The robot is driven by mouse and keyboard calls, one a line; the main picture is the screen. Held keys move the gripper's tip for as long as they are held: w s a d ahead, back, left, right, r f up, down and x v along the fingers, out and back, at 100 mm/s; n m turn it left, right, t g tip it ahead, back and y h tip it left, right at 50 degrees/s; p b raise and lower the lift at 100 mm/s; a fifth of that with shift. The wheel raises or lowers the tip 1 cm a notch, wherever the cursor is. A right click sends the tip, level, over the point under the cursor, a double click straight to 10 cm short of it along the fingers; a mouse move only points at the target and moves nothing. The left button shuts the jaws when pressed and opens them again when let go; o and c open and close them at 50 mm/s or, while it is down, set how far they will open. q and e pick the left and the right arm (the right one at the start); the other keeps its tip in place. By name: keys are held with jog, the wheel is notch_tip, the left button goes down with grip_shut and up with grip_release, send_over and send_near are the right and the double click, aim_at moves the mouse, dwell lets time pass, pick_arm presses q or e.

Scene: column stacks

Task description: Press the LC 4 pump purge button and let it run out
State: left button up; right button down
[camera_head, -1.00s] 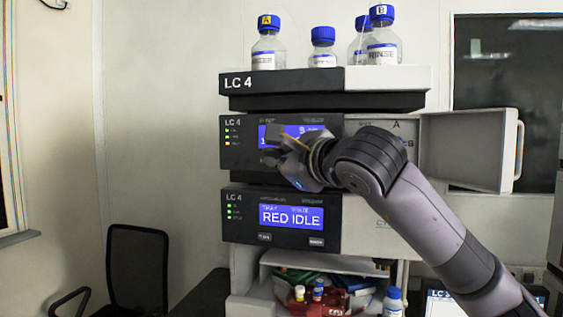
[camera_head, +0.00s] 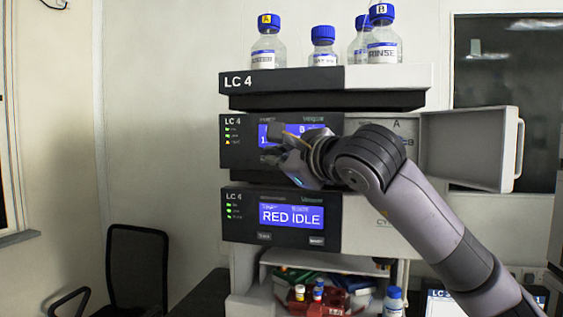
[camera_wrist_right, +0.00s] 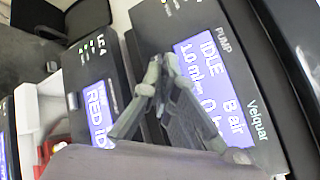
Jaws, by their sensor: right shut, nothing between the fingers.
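The LC 4 pump module (camera_head: 232,158) is the upper black-fronted unit of the stack. Its blue display (camera_wrist_right: 205,75) shows IDLE, 1.0 ml/min and B air in the right wrist view, tilted. My right gripper (camera_head: 272,146) is in front of the pump panel and covers part of the display and the area below it. In the wrist view its fingers (camera_wrist_right: 160,70) are shut with nothing between them, over the panel beside the display. The purge button is hidden behind the gripper; I cannot tell whether the fingertips touch the panel. My left gripper is not in view.
A second unit (camera_head: 233,215) below reads RED IDLE and has two small buttons. Capped bottles (camera_head: 383,45) stand on the top tray (camera_head: 395,77). A side door (camera_head: 465,150) hangs open at right. A chair (camera_head: 138,265) is at lower left.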

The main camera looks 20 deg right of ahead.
jog(key=shift+w+d, duration=0.2)
jog(key=shift+w, duration=0.15)
dwell(0.7)
jog(key=shift+s+a, duration=0.1)
jog(key=shift+s, duration=0.05)
jog(key=shift+s+a+b, duration=0.4)
jog(key=shift+s+b, duration=0.15)
jog(key=shift+s+a+b, duration=0.35)
jog(key=shift+s+a, duration=0.1)
jog(key=shift+s, duration=0.25)
jog(key=shift+s+a+b, duration=0.4)
jog(key=shift+s+a, duration=0.05)
jog(key=shift+s, duration=0.25)
jog(key=shift+s+a+b, duration=0.35)
jog(key=shift+s+a, duration=0.1)
jog(key=shift+s, duration=0.25)
